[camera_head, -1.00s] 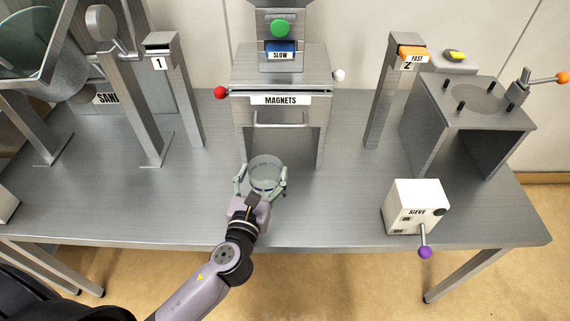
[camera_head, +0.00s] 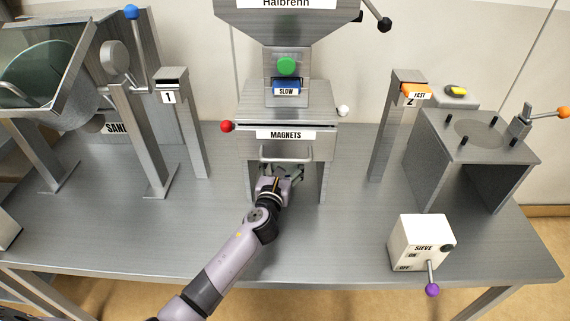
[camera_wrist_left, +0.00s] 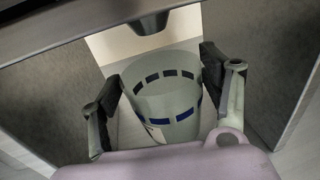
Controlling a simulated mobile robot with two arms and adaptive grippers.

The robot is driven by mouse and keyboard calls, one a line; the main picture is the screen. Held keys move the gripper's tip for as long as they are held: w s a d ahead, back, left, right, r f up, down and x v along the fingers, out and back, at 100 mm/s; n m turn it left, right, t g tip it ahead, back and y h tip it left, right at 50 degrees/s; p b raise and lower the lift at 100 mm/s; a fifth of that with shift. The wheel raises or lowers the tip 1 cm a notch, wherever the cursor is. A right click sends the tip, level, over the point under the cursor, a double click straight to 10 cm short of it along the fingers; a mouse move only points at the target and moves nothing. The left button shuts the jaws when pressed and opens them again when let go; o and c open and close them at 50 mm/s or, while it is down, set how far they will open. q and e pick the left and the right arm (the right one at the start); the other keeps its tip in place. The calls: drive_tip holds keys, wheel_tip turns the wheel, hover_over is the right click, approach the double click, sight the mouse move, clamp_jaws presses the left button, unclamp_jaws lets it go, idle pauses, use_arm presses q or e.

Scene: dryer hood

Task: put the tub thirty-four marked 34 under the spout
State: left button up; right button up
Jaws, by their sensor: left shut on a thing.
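My left gripper (camera_wrist_left: 166,110) is shut on a clear tub (camera_wrist_left: 166,92) with a band of dark blue marks around it. In the head view my left gripper (camera_head: 283,176) is under the drawer marked MAGNETS (camera_head: 287,146), between the stand's two legs, and mostly hides the tub. In the left wrist view a dark spout (camera_wrist_left: 152,24) hangs just above and beyond the tub's far rim. The tub looks upright. No number is readable on it. My right gripper is not in view.
The stand's side walls (camera_wrist_left: 52,105) are close on both sides of the gripper. The SIEVE box (camera_head: 418,243) stands at the right front. A post marked 1 (camera_head: 186,125) and a post marked 2 (camera_head: 385,135) flank the stand.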

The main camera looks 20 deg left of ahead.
use_arm(q)
drive_tip(key=shift+w, duration=0.95)
drive_tip(key=shift+f+b, duration=0.45)
drive_tip(key=shift+f, duration=0.5)
drive_tip(key=shift+s, duration=0.15)
drive_tip(key=o, duration=1.1)
